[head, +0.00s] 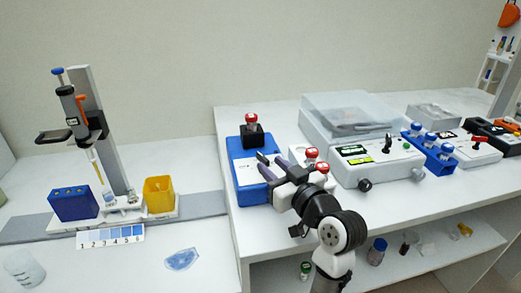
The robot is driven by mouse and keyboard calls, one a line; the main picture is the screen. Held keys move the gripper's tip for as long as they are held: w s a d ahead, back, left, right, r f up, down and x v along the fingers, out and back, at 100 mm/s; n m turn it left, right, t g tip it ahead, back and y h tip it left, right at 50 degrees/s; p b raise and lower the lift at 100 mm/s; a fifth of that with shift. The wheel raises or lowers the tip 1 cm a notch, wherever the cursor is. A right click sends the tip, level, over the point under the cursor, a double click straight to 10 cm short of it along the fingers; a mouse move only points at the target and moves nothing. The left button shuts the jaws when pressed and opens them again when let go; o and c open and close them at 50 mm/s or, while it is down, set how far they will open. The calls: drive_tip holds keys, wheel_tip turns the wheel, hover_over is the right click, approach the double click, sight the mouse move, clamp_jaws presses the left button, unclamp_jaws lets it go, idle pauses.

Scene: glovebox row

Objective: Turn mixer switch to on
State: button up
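A blue unit with a white top panel (246,173) stands at the left end of the raised bench, with a black holder and red-capped vial (252,130) at its back; it may be the mixer, but I see no label. My gripper (261,164) is over its right part, fingers pointing left and apart, with nothing visible between them. My gripper and wrist hide part of the unit, and no switch on it can be made out. A white unit with a clear lid (350,112) carries a dark lever (388,141). Another white unit (474,150) has a red lever (480,141).
Red-capped vials (311,154) stand close beside my wrist. A blue rack (428,150) of blue-capped vials is at right. The lower left bench holds a stand (88,100), yellow bin (159,194) and blue box (73,203). Small bottles sit on the shelf below.

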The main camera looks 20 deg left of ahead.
sight(259, 152)
drive_tip(key=p+x, duration=0.1)
drive_tip(key=x, duration=0.6)
clamp_jaws()
